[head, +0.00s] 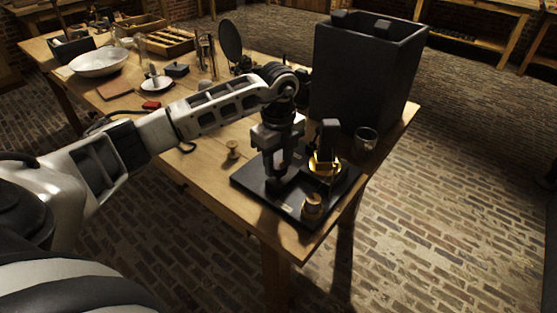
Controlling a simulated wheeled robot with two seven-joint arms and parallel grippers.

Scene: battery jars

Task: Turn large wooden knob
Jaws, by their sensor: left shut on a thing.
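My left gripper (272,184) points down over a black board (250,183) at the table's near right corner. Its fingers are closed low over the board on something that they mostly hide; I cannot tell what it is. No large wooden knob shows clearly. A small brown cylinder on a brass base (312,206) stands at the board's near corner, right of the gripper and apart from it. A pale spool-shaped wooden piece (232,149) stands on the table left of the gripper. My right gripper is not in view.
A brass ring with a black upright block (329,140) stands right of the gripper. A glass jar (366,139) and a tall black box (365,75) are behind it. A white bowl (99,62) and wooden trays (168,42) fill the table's far end.

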